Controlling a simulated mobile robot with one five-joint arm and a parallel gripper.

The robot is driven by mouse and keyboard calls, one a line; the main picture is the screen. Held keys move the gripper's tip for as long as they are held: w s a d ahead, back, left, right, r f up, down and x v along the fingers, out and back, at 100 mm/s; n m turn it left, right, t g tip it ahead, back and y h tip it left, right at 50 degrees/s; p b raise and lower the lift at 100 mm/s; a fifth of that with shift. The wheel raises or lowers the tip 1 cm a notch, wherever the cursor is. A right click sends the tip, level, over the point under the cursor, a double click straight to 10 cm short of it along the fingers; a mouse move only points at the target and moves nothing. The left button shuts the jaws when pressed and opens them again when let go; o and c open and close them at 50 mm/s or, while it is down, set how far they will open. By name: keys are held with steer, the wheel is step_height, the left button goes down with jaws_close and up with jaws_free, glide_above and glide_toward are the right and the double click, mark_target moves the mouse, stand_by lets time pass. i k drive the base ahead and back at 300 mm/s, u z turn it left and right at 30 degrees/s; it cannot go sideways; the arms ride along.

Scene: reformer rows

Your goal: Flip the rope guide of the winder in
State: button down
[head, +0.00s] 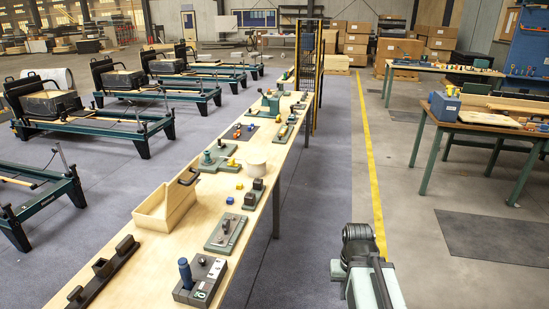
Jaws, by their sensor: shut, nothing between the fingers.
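A green bench device (214,158) stands on the long wooden bench, about midway along the part in view. It has a green base, an upright body and small yellow parts. Another green device (271,99) stands farther along the bench. The rope guide is too small to make out, and its position cannot be told. Part of my arm shows at the lower right, over the floor and apart from the bench. My gripper's fingers are not visible.
The long bench (160,252) also bears a wooden box (166,207), a grey plate fixture (226,232), a blue-handled control box (200,279) and a black rail (104,272). Reformers stand to the left. Clear floor with a yellow line (370,150) runs along the bench's right side.

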mark_target(232, 163)
steer(key=z, duration=1.3)
steer(key=i, duration=1.85)
steer(key=u, duration=3.55)
steer(key=i, duration=1.25)
steer(key=z, duration=0.05)
